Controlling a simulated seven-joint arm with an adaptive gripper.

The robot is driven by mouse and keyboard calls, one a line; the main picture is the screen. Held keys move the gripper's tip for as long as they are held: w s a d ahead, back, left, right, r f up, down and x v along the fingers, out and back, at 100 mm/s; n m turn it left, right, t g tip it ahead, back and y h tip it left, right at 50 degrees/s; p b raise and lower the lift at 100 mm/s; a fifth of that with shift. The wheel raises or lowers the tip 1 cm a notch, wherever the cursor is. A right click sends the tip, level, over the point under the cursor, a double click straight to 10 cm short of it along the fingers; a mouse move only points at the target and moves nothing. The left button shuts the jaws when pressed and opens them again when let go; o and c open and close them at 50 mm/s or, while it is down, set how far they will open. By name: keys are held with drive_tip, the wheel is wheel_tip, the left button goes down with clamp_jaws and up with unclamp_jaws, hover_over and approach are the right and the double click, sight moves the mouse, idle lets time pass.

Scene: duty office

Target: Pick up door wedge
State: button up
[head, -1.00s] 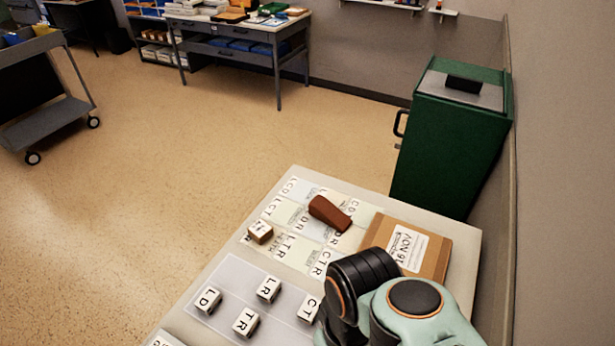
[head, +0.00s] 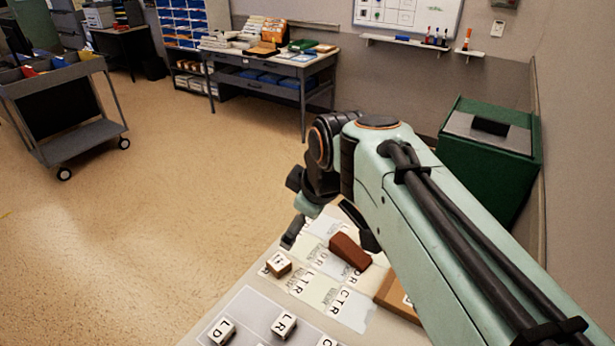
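The door wedge (head: 349,251) is a reddish-brown tapered block. It lies on the labelled cards on the light table (head: 241,294), right of a small wooden-sided cube. My gripper (head: 326,236) hangs above the table's far edge, up and to the left of the wedge in the head view. Its two dark fingers are spread apart with nothing between them. My arm reaches in from the lower right and hides part of the table and the cardboard box.
A small cube (head: 278,264) sits just left of the wedge. White lettered blocks (head: 284,324) stand at the front. A cardboard box (head: 396,297) lies right of the wedge, partly hidden. A green bin (head: 490,160) stands behind the table. Open floor lies left.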

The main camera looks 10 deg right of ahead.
drive_tip(key=w+d+f+n, duration=0.1)
drive_tip(key=w+d+f, duration=0.15)
drive_tip(key=w, duration=0.85)
drive_tip(key=m+g+y, duration=0.2)
drive_tip(key=m, duration=0.1)
hover_over(354, 251)
drive_tip(key=s+d, duration=0.1)
drive_tip(key=s, duration=0.1)
wheel_tip(354, 251, down, 27)
drive_tip(key=shift+r, duration=0.15)
drive_tip(key=shift+w+d+f, duration=0.1)
drive_tip(key=shift+d+f, duration=0.05)
drive_tip(key=shift+f, duration=0.15)
drive_tip(key=x, duration=0.5)
drive_tip(key=shift+w+f, duration=0.25)
drive_tip(key=shift+f, duration=0.1)
drive_tip(key=c, duration=1.3)
